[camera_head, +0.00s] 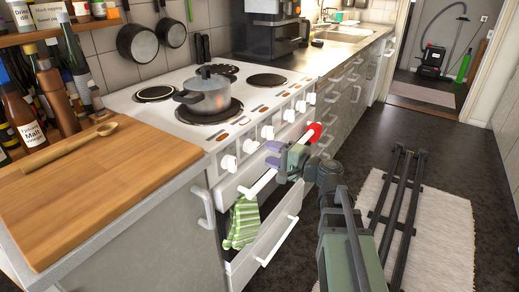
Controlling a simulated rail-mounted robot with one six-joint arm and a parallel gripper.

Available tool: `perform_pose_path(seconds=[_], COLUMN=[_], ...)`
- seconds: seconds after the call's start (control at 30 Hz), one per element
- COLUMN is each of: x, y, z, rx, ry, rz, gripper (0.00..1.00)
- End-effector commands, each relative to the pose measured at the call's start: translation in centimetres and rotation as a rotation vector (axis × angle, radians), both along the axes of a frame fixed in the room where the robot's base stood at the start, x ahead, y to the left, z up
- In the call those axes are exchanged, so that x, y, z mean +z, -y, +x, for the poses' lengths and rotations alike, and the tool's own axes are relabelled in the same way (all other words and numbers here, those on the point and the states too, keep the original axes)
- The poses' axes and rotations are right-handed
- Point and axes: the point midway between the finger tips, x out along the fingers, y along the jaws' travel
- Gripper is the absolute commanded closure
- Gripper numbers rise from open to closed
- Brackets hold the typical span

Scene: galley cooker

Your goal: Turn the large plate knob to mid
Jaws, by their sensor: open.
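The white cooker (140,98) has a row of white knobs along its front panel. A front-left knob (229,163), a knob to its right (250,146) and one further along (267,132) stand out clearly. I cannot tell which is the large plate knob, nor read any knob's setting. My gripper (262,154) is open and empty, with purple fingers, in front of the panel near the left and middle knobs. I cannot tell whether it touches one. It partly covers the oven handle (260,184).
A lidded pot (206,96) stands on a front hotplate. A green striped towel (242,223) hangs below the oven handle. A red piece (314,132) is beside my gripper. A wooden worktop (120,185) with bottles lies left.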

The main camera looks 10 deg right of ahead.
Motion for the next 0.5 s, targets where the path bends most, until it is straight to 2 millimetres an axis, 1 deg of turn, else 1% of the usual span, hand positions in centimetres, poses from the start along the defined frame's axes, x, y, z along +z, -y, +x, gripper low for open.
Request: perform_pose_path(seconds=[0.03, 0.1, 0.2, 0.3, 0.5], x=[0.0, 0.0, 0.0, 0.0, 0.0], y=[0.9, 1.9, 3.0, 3.4, 3.4], z=[-1.1, -2.3, -3.3, -3.8, -3.8], rx=[-0.005, -0.004, -0.002, 0.0, 0.0], ry=[0.0, 0.0, 0.0, 0.0, 0.0], rz=[0.0, 0.0, 0.0, 0.0, 0.0], gripper=[0.52, 0.52, 0.52, 0.52, 0.52])
